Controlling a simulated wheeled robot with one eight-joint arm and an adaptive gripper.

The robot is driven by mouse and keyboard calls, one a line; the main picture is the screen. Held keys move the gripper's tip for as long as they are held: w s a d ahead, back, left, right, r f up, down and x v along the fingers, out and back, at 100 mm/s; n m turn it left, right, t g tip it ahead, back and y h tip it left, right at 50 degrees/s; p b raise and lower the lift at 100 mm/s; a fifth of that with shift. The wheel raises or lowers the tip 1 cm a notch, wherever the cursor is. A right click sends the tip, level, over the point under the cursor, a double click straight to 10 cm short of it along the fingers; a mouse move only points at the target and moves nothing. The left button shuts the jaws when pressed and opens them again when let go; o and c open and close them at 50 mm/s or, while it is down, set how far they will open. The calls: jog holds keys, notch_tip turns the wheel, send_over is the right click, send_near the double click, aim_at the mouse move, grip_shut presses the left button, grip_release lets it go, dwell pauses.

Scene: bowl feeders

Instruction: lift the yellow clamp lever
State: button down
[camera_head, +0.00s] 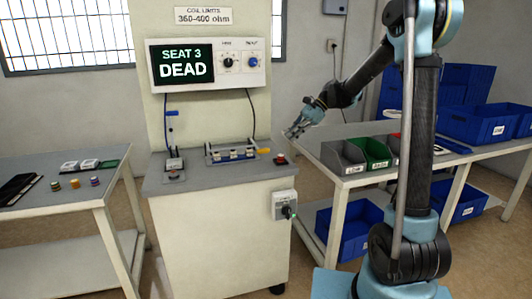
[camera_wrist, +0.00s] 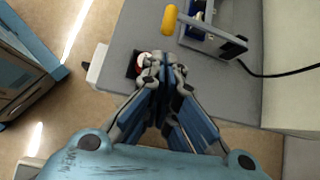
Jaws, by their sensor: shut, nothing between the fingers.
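The yellow clamp lever (camera_head: 264,151) sticks out at the right end of the clamp fixture (camera_head: 232,153) on the grey bench top. In the wrist view its yellow handle (camera_wrist: 169,19) is near the top middle, beside the fixture (camera_wrist: 215,42). My gripper (camera_head: 290,133) is above the right end of the bench, to the right of the lever and apart from it. In the wrist view my gripper (camera_wrist: 166,72) has its fingers together and holds nothing. The fingers partly cover the bench near the red button.
A red button (camera_head: 280,160) sits on the bench's right corner and shows beside my fingers in the wrist view (camera_wrist: 143,58). The test panel (camera_head: 207,64) reads "SEAT 3 DEAD". A side table with bins (camera_head: 345,155) stands right. A black cable (camera_wrist: 275,74) trails from the fixture.

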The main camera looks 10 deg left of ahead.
jog(key=shift+m+g, duration=0.5)
jog(key=shift+m, duration=0.1)
jog(key=w+a, duration=0.1)
jog(key=w+a+f, duration=0.1)
jog(key=a, duration=0.1)
jog(key=w+a, duration=0.1)
jog(key=shift+a+f, duration=0.3)
jog(key=shift+a, duration=0.1)
jog(key=x, duration=1)
jog(key=shift+a+r, duration=0.15)
jog(key=shift+a, duration=0.05)
